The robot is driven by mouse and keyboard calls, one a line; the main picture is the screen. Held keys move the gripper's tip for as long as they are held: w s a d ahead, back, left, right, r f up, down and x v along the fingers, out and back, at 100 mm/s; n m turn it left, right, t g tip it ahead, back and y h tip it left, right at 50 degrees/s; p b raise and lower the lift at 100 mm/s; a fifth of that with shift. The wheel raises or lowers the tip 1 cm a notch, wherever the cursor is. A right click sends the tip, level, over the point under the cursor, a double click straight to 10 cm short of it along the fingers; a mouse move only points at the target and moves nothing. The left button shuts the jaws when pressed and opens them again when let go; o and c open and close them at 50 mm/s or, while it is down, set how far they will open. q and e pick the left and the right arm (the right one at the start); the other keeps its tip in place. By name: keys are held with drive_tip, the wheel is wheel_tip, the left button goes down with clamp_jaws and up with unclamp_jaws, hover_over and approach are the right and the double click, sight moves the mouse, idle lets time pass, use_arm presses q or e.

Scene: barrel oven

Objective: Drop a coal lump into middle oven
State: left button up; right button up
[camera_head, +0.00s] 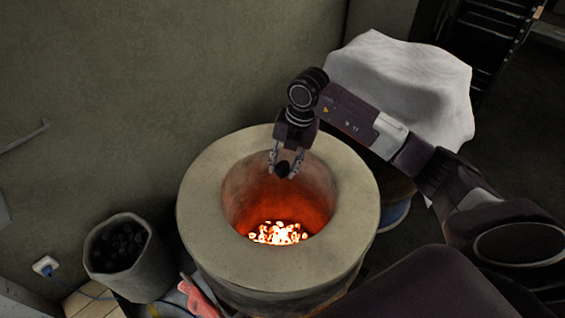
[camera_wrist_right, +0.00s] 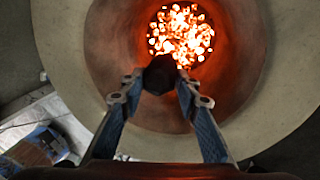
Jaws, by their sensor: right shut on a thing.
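The round barrel oven (camera_head: 207,228) stands in the middle of the head view, with a wide pale rim and an open mouth. Glowing embers (camera_head: 277,233) lie at its bottom; they also show in the right wrist view (camera_wrist_right: 181,32). My right gripper (camera_head: 285,168) is over the oven's mouth, pointing down, and is shut on a dark coal lump (camera_head: 283,169). In the right wrist view the coal lump (camera_wrist_right: 160,74) sits between the fingertips, above the glowing opening. My left gripper is not in view.
A bucket (camera_head: 150,265) of dark coal lumps stands left of the oven. A white cloth-covered object (camera_head: 400,85) is behind the oven at the right. A wall (camera_head: 120,100) rises behind. A socket with a blue cable (camera_head: 45,266) is at the lower left.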

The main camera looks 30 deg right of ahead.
drive_tip(key=x, duration=0.1)
drive_tip(key=b+x, duration=0.1)
drive_tip(key=x, duration=0.1)
drive_tip(key=shift+d, duration=0.25)
drive_tip(key=shift+s, duration=0.15)
drive_tip(key=o, duration=1.2)
drive_tip(key=shift+c, duration=0.2)
drive_tip(key=shift+r, duration=0.3)
drive_tip(key=v, duration=1.1)
drive_tip(key=shift+r, duration=0.25)
